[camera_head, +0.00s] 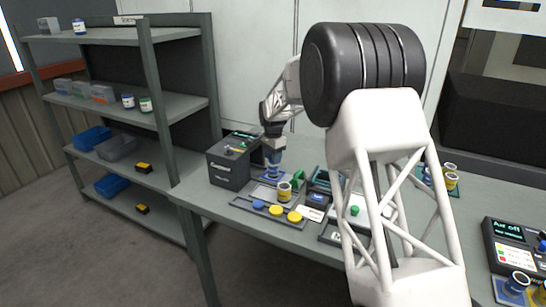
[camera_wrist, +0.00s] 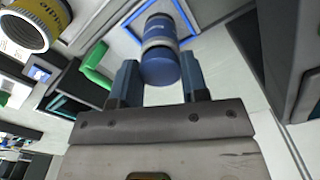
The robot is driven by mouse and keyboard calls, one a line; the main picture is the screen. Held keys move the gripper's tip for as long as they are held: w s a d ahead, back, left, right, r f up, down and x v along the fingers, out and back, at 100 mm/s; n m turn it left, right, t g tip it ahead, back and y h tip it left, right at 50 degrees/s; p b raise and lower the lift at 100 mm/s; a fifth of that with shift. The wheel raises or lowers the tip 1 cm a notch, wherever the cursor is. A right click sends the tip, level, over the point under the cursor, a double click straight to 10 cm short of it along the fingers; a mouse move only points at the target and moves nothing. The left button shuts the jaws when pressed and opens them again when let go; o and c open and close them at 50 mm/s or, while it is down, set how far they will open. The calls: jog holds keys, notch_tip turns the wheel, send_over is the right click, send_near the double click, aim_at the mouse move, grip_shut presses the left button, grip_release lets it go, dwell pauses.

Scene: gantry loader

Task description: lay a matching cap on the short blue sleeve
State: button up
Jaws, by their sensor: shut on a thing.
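My gripper (camera_head: 272,153) points down over the blue sleeve (camera_head: 271,171) on the bench. In the wrist view its two fingers (camera_wrist: 160,80) are shut on a blue cap (camera_wrist: 161,69). The cap is at the top end of the sleeve, whose grey band and blue body (camera_wrist: 159,30) show beyond it. I cannot tell whether the cap touches the sleeve's rim. The sleeve stands upright on a blue-edged pad (camera_wrist: 186,16). Another blue cap (camera_head: 258,204) and two yellow caps (camera_head: 276,210) (camera_head: 294,217) lie on a dark strip tray (camera_head: 240,203) in front.
A yellow sleeve (camera_head: 284,191) stands close to the right; it also shows in the wrist view (camera_wrist: 25,35). A green part (camera_head: 298,178) is near it. A control panel (camera_head: 510,245) is at far right.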

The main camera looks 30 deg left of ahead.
jog(key=o, duration=1.3)
jog(key=shift+r, duration=0.2)
jog(key=shift+r, duration=2.85)
